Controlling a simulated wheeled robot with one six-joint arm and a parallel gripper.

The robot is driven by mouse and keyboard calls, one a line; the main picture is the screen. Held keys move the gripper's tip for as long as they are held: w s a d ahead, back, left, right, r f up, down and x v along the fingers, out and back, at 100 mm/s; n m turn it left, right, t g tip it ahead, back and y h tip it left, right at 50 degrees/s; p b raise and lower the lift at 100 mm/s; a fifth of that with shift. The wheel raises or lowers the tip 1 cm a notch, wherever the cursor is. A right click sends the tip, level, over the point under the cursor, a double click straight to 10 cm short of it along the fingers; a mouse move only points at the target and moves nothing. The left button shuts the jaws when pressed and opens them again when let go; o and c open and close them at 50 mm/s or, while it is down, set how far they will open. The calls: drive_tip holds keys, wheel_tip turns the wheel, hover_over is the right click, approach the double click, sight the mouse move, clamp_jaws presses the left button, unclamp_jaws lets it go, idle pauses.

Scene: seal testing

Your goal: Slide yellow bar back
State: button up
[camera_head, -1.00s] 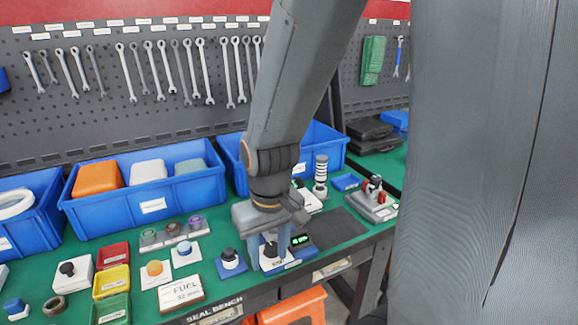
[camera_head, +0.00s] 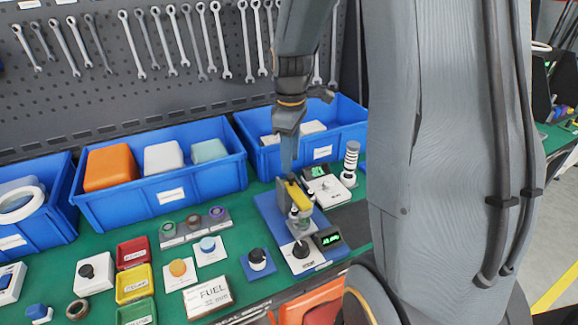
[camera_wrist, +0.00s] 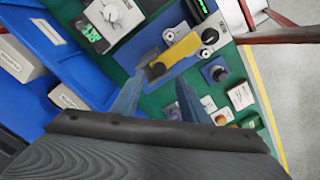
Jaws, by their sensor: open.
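The yellow bar (camera_head: 299,195) sits on top of a small test fixture with a blue base (camera_head: 271,212) on the green bench. In the wrist view the yellow bar (camera_wrist: 182,50) lies diagonally, with dark round knobs near its ends. My gripper (camera_head: 288,165) points down just behind and above the bar. In the wrist view its two blue-grey fingers (camera_wrist: 166,70) are apart, with the left fingertip close to the bar's lower left end. I cannot tell whether it touches. Nothing shows held between the fingers.
A dark display with green digits (camera_head: 327,239) stands at the fixture's front right. A white device with a dial (camera_head: 325,188) and a striped cylinder (camera_head: 350,163) stand behind right. Blue bins (camera_head: 172,196) line the back, close to my gripper. Small trays and buttons cover the left front.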

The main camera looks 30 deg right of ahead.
sight(291, 176)
drive_tip(key=shift+d+f+p, duration=0.1)
drive_tip(key=shift+f+p, duration=0.45)
drive_tip(key=shift+f, duration=1.95)
drive_tip(key=shift+c, duration=0.4)
clamp_jaws()
